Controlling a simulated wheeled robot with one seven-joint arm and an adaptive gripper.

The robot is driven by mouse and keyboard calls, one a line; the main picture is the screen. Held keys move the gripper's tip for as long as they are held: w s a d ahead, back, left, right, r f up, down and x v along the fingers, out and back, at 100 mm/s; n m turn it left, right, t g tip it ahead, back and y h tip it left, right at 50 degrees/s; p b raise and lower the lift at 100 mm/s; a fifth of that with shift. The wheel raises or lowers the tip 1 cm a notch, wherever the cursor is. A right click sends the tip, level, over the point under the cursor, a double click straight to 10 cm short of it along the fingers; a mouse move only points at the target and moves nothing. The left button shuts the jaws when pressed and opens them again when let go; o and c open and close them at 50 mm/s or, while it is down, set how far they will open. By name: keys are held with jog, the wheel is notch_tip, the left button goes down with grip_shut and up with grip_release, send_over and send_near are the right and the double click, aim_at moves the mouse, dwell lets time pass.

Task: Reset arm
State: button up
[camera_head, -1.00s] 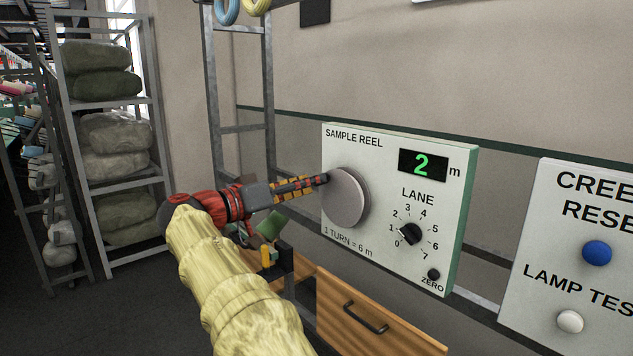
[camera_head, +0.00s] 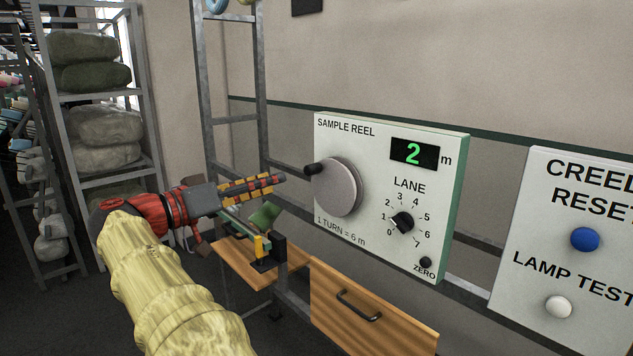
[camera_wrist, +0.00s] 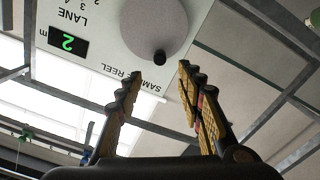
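My arm, in a yellow sleeve, reaches up from the bottom of the head view. My gripper (camera_head: 280,181) has yellow-and-black fingers and stands to the left of the sample reel panel (camera_head: 330,232). In the wrist view the two fingers of my gripper (camera_wrist: 160,75) are apart with nothing between them. The grey reel knob (camera_head: 337,188) has a small black crank handle (camera_head: 313,169) at its upper left, a short way from the fingertips. The knob (camera_wrist: 155,25) and its handle (camera_wrist: 159,57) show upside down in the wrist view, beyond the fingers. The display (camera_head: 414,153) reads 2 m.
A lane dial (camera_head: 402,222) and a zero button (camera_head: 425,263) sit on the panel. A second panel with a blue button (camera_head: 585,239) is at right. Below are a wooden drawer (camera_head: 375,310) and a small wooden shelf (camera_head: 245,268). Shelving with sacks (camera_head: 105,125) stands at left.

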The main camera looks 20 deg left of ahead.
jog(key=a+f+n+g+y, duration=0.35)
jog(key=f+n, duration=0.45)
jog(key=f, duration=0.7)
jog(key=s+d+f+n+g+y, duration=0.1)
jog(key=d+f+n+g, duration=0.25)
jog(key=d+f, duration=0.6)
jog(key=s+d+f+m+g+y, duration=0.1)
jog(key=s+d+f+g, duration=0.15)
jog(key=d, duration=0.55)
jog(key=s+d+f+m+g+p, duration=0.1)
jog(key=s+d, duration=0.2)
jog(key=d, duration=0.6)
jog(key=s+d+f+m+g+y, duration=0.1)
jog(key=s+d+g, duration=0.15)
jog(key=d, duration=0.55)
jog(key=s+d+m+t, duration=0.1)
jog(key=s+d+m, duration=0.3)
jog(key=d, duration=0.8)
jog(key=s+d+r+m+t+p, duration=0.1)
jog(key=s+d+m, duration=0.4)
jog(key=s+d, duration=0.4)
jog(key=d, duration=0.4)
jog(key=shift+s+r, duration=0.2)
jog(key=shift+r, duration=0.1)
